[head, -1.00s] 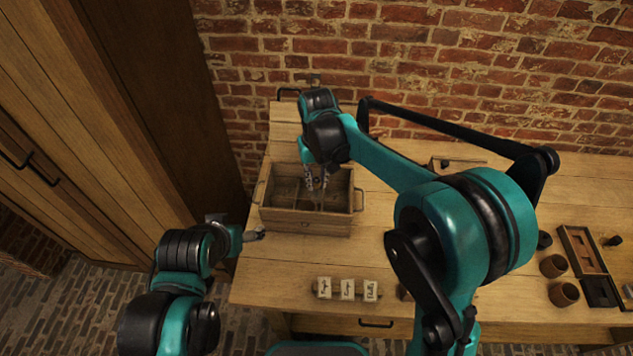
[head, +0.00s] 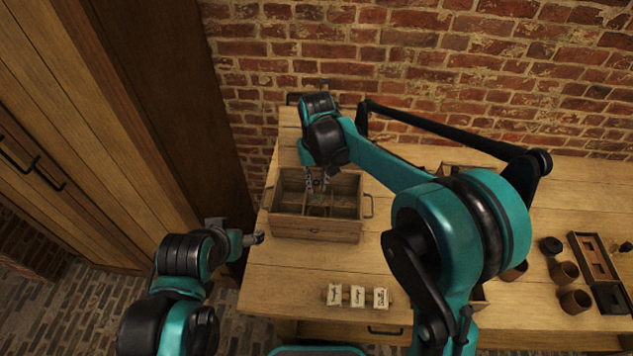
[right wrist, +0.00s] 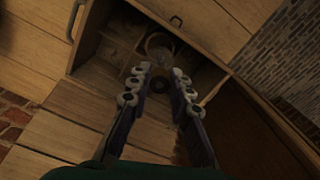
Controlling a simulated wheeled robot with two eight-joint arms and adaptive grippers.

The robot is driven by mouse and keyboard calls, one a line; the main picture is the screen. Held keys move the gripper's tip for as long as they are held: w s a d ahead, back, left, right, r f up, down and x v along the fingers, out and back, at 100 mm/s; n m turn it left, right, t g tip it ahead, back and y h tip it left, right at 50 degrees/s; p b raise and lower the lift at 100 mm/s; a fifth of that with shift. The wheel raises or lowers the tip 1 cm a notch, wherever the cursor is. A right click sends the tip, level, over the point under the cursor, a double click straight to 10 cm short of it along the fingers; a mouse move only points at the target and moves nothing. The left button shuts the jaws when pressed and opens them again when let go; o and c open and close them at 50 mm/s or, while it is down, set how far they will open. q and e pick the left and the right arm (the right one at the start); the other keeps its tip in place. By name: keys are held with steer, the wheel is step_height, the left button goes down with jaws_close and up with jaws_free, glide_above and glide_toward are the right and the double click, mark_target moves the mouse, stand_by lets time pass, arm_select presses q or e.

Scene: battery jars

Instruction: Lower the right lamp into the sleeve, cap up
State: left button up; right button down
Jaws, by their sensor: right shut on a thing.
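A wooden compartmented box (head: 316,228) stands on the bench, open at the top. My right gripper (head: 318,186) points down into it, over its middle.
Several white labelled tags (head: 357,296) stand at the front of the bench. Brown cups (head: 565,274) and a wooden tray (head: 593,257) are at the right. A brick wall (head: 420,70) rises behind.

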mark_target(317, 199)
steer(key=shift+f, duration=0.1)
steer(key=shift+f+b, duration=2.7)
steer(key=shift+f, duration=1.1)
steer(key=shift+f+b, duration=1.75)
steer(key=shift+f, duration=0.75)
steer(key=c, duration=1.3)
jaws_free()
step_height(317, 199, up, 12)
steer(key=shift+r, duration=0.1)
